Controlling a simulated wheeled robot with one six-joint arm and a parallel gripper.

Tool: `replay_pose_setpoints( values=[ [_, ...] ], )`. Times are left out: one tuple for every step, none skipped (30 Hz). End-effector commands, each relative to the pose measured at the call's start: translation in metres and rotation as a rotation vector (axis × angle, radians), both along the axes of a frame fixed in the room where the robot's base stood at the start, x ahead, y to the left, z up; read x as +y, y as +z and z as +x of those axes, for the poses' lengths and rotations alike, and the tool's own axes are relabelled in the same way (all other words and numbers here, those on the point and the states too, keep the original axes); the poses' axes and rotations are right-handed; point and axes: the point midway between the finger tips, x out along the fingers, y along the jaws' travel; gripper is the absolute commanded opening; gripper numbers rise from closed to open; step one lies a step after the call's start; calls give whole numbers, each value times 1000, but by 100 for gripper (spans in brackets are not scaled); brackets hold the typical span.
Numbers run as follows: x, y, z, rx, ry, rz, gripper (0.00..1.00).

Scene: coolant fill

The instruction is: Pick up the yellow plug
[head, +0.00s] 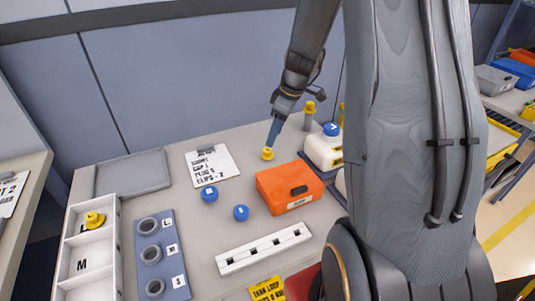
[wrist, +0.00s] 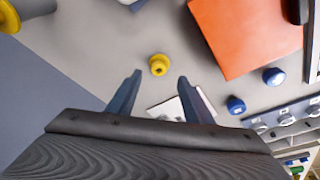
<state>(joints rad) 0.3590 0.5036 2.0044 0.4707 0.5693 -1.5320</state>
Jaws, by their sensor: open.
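A small yellow plug (head: 267,154) sits on the grey table beside the white list card. In the wrist view the yellow plug (wrist: 158,65) appears just past the fingertips, roughly centred between them. My gripper (head: 272,144) is open and empty, pointing down above this plug; its two fingers also show in the wrist view (wrist: 160,77). I cannot tell the exact height left between fingertips and plug. Another yellow plug (head: 94,219) lies in the top compartment of the white tray (head: 80,241). A yellow-topped grey post (head: 309,114) stands behind.
An orange box (head: 289,190) lies to the right, with blue caps (head: 209,194) near it. The list card (head: 213,168) lies left of the plug. A blue-grey hole block (head: 160,260) is front left.

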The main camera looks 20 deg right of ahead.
Motion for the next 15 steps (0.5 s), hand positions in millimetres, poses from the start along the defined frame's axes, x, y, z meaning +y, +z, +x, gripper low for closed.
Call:
replay_pose_setpoints(
  values=[
    [2, -5, 0, 2, 1, 1, 46],
    [2, -8, 1, 2, 1, 1, 46],
    [3, -11, 1, 3, 1, 1, 46],
    [4, -13, 2, 2, 1, 1, 46],
    [4, -15, 2, 1, 0, 0, 46],
    [4, -17, 3, 1, 0, -1, 46],
    [5, -18, 4, 2, 0, -1, 46],
    [5, -20, 4, 2, 0, -1, 46],
    [6, -24, 5, 3, 0, 0, 46],
    [7, -26, 6, 4, 0, 1, 46],
    [8, -30, 7, 4, 1, 0, 46],
    [9, -34, 9, 3, 2, -1, 46],
    [10, -37, 10, 5, 1, 1, 46],
    [11, -40, 10, 5, 0, 1, 46],
    [11, -44, 12, 4, 0, -1, 46]
  ],
)
